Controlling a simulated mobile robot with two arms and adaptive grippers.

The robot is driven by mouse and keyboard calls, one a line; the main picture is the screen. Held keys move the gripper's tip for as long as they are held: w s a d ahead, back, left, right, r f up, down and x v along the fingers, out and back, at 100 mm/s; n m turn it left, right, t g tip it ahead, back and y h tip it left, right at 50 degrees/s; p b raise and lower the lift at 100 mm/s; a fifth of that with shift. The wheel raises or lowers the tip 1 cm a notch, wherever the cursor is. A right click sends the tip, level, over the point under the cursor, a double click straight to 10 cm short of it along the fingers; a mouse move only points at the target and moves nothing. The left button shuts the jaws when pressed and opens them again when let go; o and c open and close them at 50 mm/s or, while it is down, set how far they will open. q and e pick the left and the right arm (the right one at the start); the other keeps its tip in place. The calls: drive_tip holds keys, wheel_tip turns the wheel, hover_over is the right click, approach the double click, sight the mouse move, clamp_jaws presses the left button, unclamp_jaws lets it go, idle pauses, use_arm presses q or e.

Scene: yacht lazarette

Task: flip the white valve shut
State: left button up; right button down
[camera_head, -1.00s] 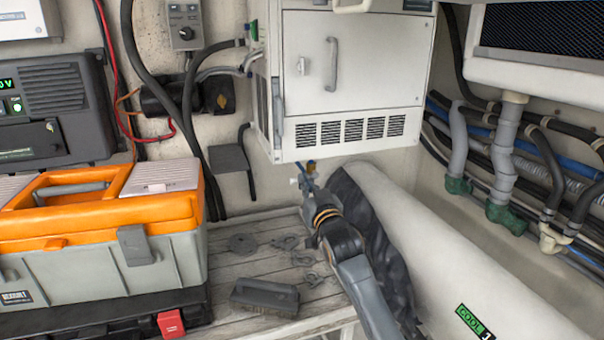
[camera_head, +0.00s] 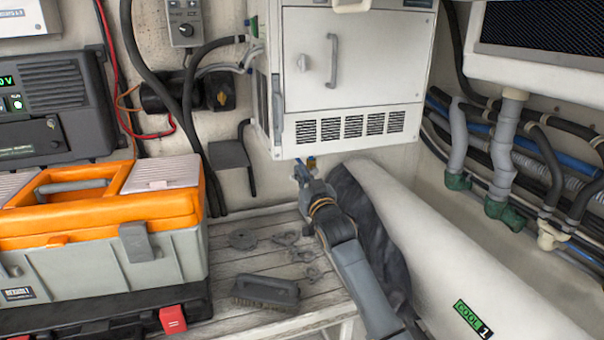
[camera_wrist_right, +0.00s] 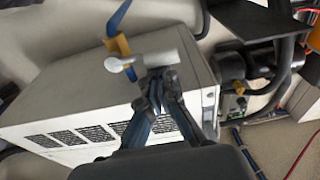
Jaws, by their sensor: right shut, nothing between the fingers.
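In the right wrist view a small white valve lever (camera_wrist_right: 118,64) sticks out to the left from a pale cylindrical body (camera_wrist_right: 155,63). A blue handle (camera_wrist_right: 119,17) with a yellow-brass part (camera_wrist_right: 118,45) stands just beyond it. My right gripper (camera_wrist_right: 157,80) is shut and empty, its tips close against the pale body's near side; I cannot tell whether they touch. In the head view my right gripper (camera_head: 304,178) is below the white cabinet's lower edge, and the white lever cannot be made out there. My left gripper is not in view.
The white cabinet (camera_head: 352,75) hangs just above my right gripper. A white cylinder (camera_head: 440,240) lies to the right of my arm. An orange and grey toolbox (camera_head: 185,207) stands at left. A brush (camera_head: 265,291) and several small metal parts lie on the slatted bench (camera_head: 225,262).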

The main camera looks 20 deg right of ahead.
drive_tip(key=shift+f+n, duration=0.25)
drive_tip(key=shift+n, duration=0.25)
drive_tip(key=d+f+n+g+y+p, duration=0.1)
drive_tip(key=f+n, duration=0.5)
drive_tip(key=n, duration=1.2)
drive_tip(key=shift+d+f+g+y+p, duration=0.15)
drive_tip(key=shift+d+g+y+p, duration=0.25)
drive_tip(key=shift+d+y+p, duration=0.6)
drive_tip(key=shift+d+n, duration=0.15)
drive_tip(key=shift+n, duration=0.15)
drive_tip(key=shift+f+h, duration=0.1)
drive_tip(key=shift+h, duration=0.2)
